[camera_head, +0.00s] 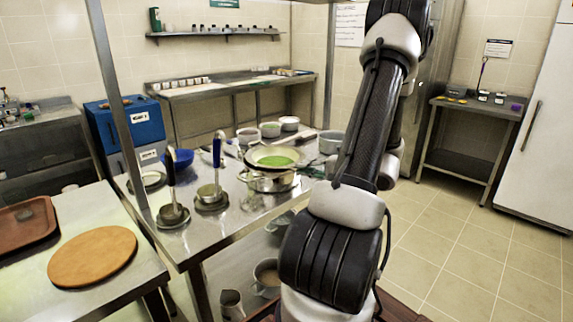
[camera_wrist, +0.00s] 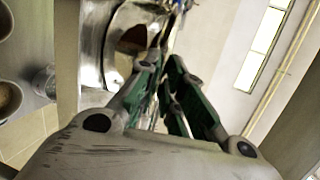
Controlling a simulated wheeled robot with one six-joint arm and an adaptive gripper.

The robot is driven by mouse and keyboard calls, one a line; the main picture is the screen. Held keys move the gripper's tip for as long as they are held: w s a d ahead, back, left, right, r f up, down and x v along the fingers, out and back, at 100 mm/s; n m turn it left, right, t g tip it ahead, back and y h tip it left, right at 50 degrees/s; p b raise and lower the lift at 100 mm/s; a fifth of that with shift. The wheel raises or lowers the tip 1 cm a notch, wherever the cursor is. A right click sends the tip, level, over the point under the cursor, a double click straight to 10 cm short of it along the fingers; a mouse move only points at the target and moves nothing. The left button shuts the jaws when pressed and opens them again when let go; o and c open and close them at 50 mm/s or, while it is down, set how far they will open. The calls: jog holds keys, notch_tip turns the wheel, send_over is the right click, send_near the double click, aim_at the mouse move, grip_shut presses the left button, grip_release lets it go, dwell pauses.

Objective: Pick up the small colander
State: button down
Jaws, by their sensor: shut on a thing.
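In the head view a wide, shallow vessel with a pale rim and green inside (camera_head: 272,157) sits over a two-handled steel pot (camera_head: 266,181) on the steel table. It may be the small colander, but I see no holes clearly. My gripper (camera_wrist: 167,72) shows in the wrist view with its green-padded fingers closed together at the tips, beside a curved steel vessel (camera_wrist: 122,38). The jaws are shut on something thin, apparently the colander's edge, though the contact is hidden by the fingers. In the head view my arm hides most of the gripper.
The steel table (camera_head: 236,217) also carries ladles on stands (camera_head: 172,212), a blue bowl (camera_head: 178,160) and several pots at the back. A round wooden board (camera_head: 93,256) lies on the left counter. Open tiled floor (camera_head: 470,262) is at the right.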

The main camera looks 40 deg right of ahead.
notch_tip(320, 180, up, 7)
jog(key=f+v, duration=0.1)
jog(key=v, duration=0.8)
jog(key=f+v, duration=0.2)
jog(key=v, duration=0.6)
jog(key=shift+s+d+f, duration=0.2)
jog(key=shift+s, duration=0.5)
jog(key=shift+d, duration=0.1)
